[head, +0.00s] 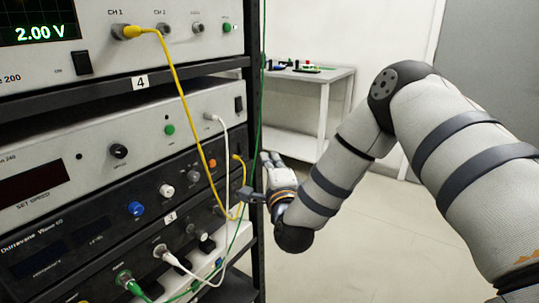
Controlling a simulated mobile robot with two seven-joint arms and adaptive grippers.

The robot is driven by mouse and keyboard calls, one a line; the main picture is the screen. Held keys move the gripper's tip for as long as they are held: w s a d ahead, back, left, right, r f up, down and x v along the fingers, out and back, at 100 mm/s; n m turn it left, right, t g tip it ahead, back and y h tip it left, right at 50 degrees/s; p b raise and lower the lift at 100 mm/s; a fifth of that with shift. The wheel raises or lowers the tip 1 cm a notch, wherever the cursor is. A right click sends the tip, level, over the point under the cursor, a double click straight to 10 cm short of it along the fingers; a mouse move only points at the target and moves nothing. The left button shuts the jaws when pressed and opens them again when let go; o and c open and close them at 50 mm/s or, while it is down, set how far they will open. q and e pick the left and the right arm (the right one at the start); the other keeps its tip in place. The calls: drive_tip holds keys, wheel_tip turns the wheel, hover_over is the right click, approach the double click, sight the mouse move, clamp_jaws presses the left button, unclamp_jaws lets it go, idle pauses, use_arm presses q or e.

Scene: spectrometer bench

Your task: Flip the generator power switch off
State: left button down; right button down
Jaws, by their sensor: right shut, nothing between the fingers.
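The black unit lettered "Wave" (100,225), which looks like the generator, sits low in the rack, with blue, white and orange knobs or buttons on its face. I cannot tell which control on it is its power switch; cables and the view's angle hide part of the panel. My right gripper (248,194) is at the rack's right front edge, beside the right end of this unit. It is shut and empty, and I cannot tell whether it touches anything. My left gripper is not in view.
Above are a unit with a "SET SPEED" panel (100,150) and one reading 2.00 V (40,32), each with a black rocker. Yellow (178,80), white (226,160) and green cables hang across the fronts. A white table (325,80) stands behind; the floor at right is clear.

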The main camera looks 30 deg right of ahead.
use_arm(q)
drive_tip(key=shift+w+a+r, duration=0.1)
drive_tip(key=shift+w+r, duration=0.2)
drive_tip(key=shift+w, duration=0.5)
use_arm(e)
drive_tip(key=v, duration=0.5)
drive_tip(key=shift+w+a+r, duration=0.1)
drive_tip(key=shift+a+r, duration=0.2)
drive_tip(key=s+a+f+n+g+y, duration=0.45)
drive_tip(key=s+f+n, duration=0.3)
drive_tip(key=f, duration=0.45)
drive_tip(key=s+a+f+n+g+y, duration=0.3)
drive_tip(key=s+a+f+n+g, duration=0.25)
drive_tip(key=s+f, duration=0.5)
use_arm(q)
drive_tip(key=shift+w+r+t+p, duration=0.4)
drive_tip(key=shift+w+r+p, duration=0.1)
drive_tip(key=shift+p, duration=0.1)
use_arm(e)
drive_tip(key=s+f+n+g, duration=0.3)
drive_tip(key=s+n+g, duration=0.2)
drive_tip(key=s, duration=0.8)
drive_tip(key=s+f+n+g, duration=0.4)
drive_tip(key=s+n+g, duration=0.1)
drive_tip(key=s, duration=0.9)
drive_tip(key=shift+d, duration=0.2)
drive_tip(key=shift+f, duration=0.15)
